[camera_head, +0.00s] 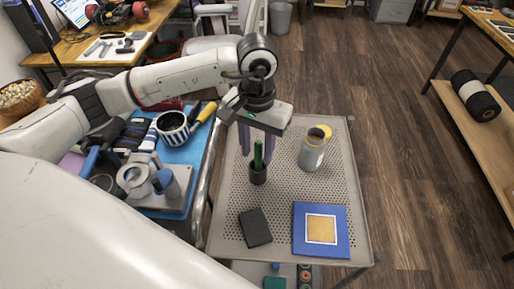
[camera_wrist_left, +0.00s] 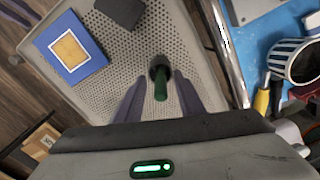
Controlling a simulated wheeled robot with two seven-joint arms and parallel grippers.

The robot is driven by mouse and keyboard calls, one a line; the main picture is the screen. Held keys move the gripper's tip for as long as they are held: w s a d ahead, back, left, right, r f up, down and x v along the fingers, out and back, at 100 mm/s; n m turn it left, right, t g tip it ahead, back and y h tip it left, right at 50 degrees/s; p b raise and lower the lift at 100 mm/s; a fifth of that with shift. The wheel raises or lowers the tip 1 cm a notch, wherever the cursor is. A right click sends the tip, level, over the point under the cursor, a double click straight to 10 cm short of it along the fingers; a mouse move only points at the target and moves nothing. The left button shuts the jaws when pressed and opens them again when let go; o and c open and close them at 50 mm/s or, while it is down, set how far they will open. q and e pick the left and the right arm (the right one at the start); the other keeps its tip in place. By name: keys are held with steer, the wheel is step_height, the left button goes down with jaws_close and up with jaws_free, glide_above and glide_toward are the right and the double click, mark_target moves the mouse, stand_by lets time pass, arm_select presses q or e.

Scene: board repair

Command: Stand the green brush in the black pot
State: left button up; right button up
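The green brush (camera_head: 258,154) stands close to upright in the black pot (camera_head: 258,175) on the perforated grey table. In the left wrist view the brush (camera_wrist_left: 161,90) rises from the mouth of the pot (camera_wrist_left: 157,66). My left gripper (camera_head: 257,150) points down over the pot. Its two purple fingers are spread on either side of the brush, with visible gaps, and do not hold it; they also show in the left wrist view (camera_wrist_left: 160,88). The lower end of the brush is hidden inside the pot. My right gripper is not in view.
A grey-yellow can (camera_head: 312,153) stands right of the pot. A black block (camera_head: 255,228) and a blue board with a yellow square (camera_head: 335,246) lie nearer the front. A cluttered blue-topped surface (camera_head: 190,153) with a striped cup (camera_head: 173,126) adjoins on the left.

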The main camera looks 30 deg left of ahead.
arm_select(q)
steer(key=shift+r, duration=0.1)
step_height(320, 180, up, 10)
steer(key=shift+r+b, duration=0.1)
steer(key=shift+b, duration=0.35)
stand_by(1.0)
